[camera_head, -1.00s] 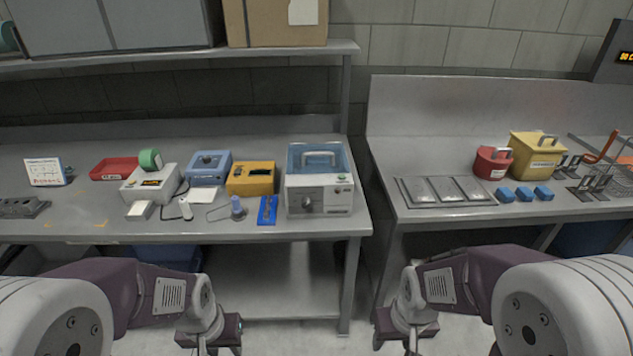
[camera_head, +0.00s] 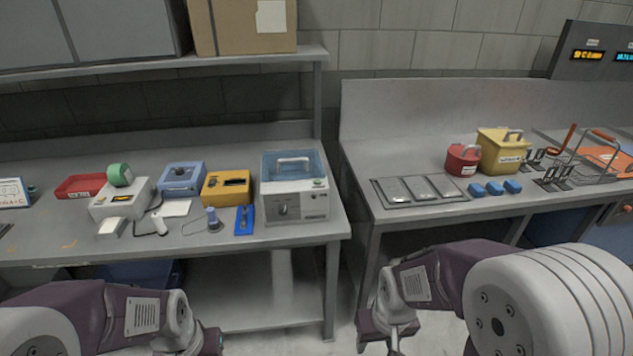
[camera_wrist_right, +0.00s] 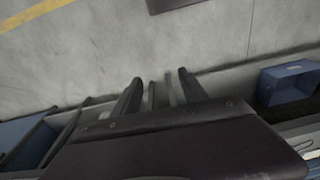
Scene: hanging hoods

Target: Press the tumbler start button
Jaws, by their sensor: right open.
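A white machine (camera_head: 294,206) with a clear blue lid and metal handle stands at the right end of the left bench. It has a dark dial (camera_head: 282,210) on its front and a small green spot (camera_head: 319,183) at its upper right, perhaps a button. No readable label shows that it is the tumbler. My right gripper (camera_head: 394,346) is low in front of the benches, well apart from the machine. In the right wrist view its open, empty fingers (camera_wrist_right: 158,88) point over the floor. My left gripper (camera_head: 208,345) is at the bottom edge, its fingers mostly out of frame.
The left bench holds a yellow device (camera_head: 226,188), a blue box (camera_head: 182,179), a label printer (camera_head: 120,199) and a red tray (camera_head: 80,186). The right bench holds metal plates (camera_head: 420,188), a yellow bin (camera_head: 503,152) and a red container (camera_head: 462,158). A gap separates the benches.

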